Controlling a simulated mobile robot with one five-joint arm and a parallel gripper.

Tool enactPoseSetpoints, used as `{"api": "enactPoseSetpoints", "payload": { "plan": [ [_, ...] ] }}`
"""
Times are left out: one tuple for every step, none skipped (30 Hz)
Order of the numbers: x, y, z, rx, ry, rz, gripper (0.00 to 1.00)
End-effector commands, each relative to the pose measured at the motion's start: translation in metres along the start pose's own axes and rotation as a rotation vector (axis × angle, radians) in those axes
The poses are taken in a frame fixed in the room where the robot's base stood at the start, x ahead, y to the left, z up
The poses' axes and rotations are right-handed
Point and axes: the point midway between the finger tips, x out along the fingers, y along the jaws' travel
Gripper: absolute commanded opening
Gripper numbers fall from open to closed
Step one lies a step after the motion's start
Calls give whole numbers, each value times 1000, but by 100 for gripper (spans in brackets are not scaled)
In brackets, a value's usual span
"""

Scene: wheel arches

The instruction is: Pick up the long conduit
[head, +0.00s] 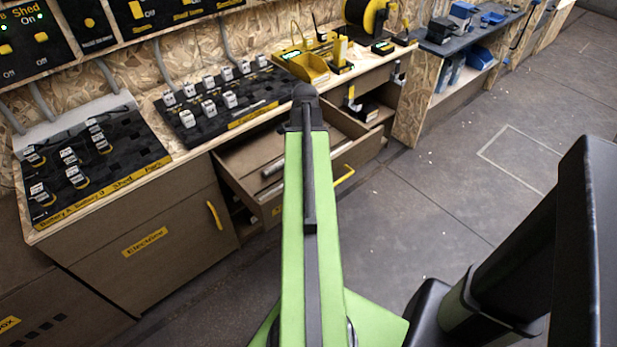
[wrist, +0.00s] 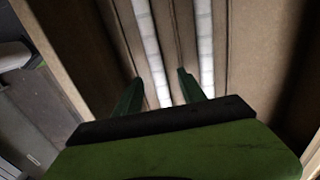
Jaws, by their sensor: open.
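Two pale, thin conduits lie roughly parallel in an open drawer (head: 225,178). In the wrist view, the left conduit (wrist: 149,40) runs between the fingertips of my gripper (wrist: 160,77), and the right conduit (wrist: 204,40) lies outside the right finger. Both run out of the top of that view, so I cannot tell which is longer. My gripper is open, with nothing gripped; its height above the conduits is unclear. In the head view, part of one conduit (head: 273,169) shows left of my green arm, which hides the gripper and much of the drawer.
The drawer has raised wooden walls and a yellow handle (head: 344,178). The workbench above carries a black switch board (head: 222,105), a yellow bin (head: 305,67) and a cable reel (head: 366,14). The floor to the right (head: 440,185) is clear.

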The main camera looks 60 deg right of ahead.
Motion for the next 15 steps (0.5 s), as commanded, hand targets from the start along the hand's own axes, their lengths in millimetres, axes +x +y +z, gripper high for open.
{"api": "enactPoseSetpoints", "payload": {
  "plan": [
    [5, 0, -1, 1, 0, 0, 48],
    [9, 0, -2, 1, 0, 0, 48],
    [15, 1, -4, 1, 0, 0, 48],
    [20, 1, -5, 1, 0, 0, 48],
    [26, 2, -7, 1, 0, 0, 48],
    [34, 2, -9, 1, 0, 0, 48],
    [39, 3, -10, 1, 0, 0, 48],
    [45, 3, -10, 0, 0, 0, 48],
    [50, 3, -9, 0, 0, 0, 48],
    [52, 3, -9, 0, 0, 0, 48],
    [54, 3, -9, 0, 0, 0, 48],
    [54, 3, -9, 0, 0, 0, 48],
    [53, 3, -9, 0, 0, 0, 48],
    [52, 3, -9, 0, 0, 0, 48],
    [50, 3, -9, 0, 0, 0, 48]
  ]
}}
